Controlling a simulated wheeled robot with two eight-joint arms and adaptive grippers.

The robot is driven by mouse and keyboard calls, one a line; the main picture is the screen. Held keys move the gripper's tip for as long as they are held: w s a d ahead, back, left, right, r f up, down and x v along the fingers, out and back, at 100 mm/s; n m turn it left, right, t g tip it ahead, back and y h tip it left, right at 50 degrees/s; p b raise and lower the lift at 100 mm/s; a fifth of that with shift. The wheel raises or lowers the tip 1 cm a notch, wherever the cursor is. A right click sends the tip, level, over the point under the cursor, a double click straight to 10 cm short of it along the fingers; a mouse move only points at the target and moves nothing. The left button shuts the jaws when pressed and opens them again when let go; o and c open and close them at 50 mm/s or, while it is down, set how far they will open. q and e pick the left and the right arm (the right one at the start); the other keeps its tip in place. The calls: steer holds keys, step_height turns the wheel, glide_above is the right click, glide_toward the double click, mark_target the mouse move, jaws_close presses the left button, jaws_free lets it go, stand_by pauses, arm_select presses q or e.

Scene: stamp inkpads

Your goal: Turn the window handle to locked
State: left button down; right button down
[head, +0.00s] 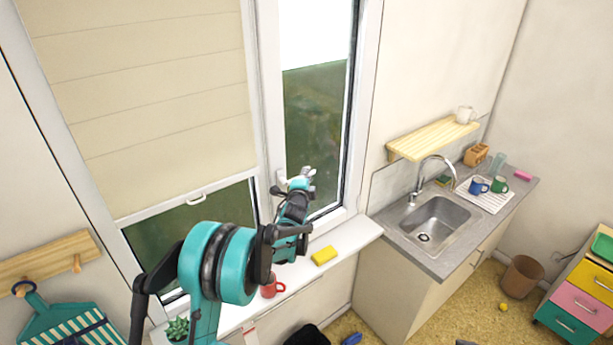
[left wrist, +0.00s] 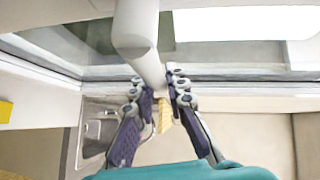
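The window handle (head: 283,181) is white and sits on the frame between the blind-covered pane and the narrow right sash. Its outer part is mostly hidden behind my left gripper (head: 303,182) in the head view. In the left wrist view the handle (left wrist: 137,35) comes down from the top as a thick pale bar, its lower end between the fingers. My left gripper (left wrist: 157,85) appears shut on that end, with a finger close against each side. The handle's exact angle is hard to tell.
The windowsill below holds a yellow sponge (head: 324,255), a red mug (head: 272,286) and a small plant (head: 177,328). A sink counter (head: 432,262) stands to the right, under a wooden shelf (head: 432,138). The wall between window and shelf is clear.

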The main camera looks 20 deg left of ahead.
arm_select(q)
steer(key=shift+f+g, duration=0.15)
steer(key=shift+g, duration=0.15)
steer(key=shift+f+m+g+b, duration=0.5)
steer(key=shift+f+m+b, duration=0.1)
steer(key=s+a+f+m+g+y+b, duration=0.5)
steer(key=s+f+m+g+y, duration=0.1)
steer(key=g, duration=0.4)
steer(key=shift+s+f+m+g, duration=0.3)
steer(key=shift+m+g, duration=0.1)
steer(key=shift+m, duration=0.1)
steer(key=shift+a, duration=0.1)
stand_by(0.4)
steer(key=c, duration=1.5)
jaws_free()
steer(key=v, duration=1.2)
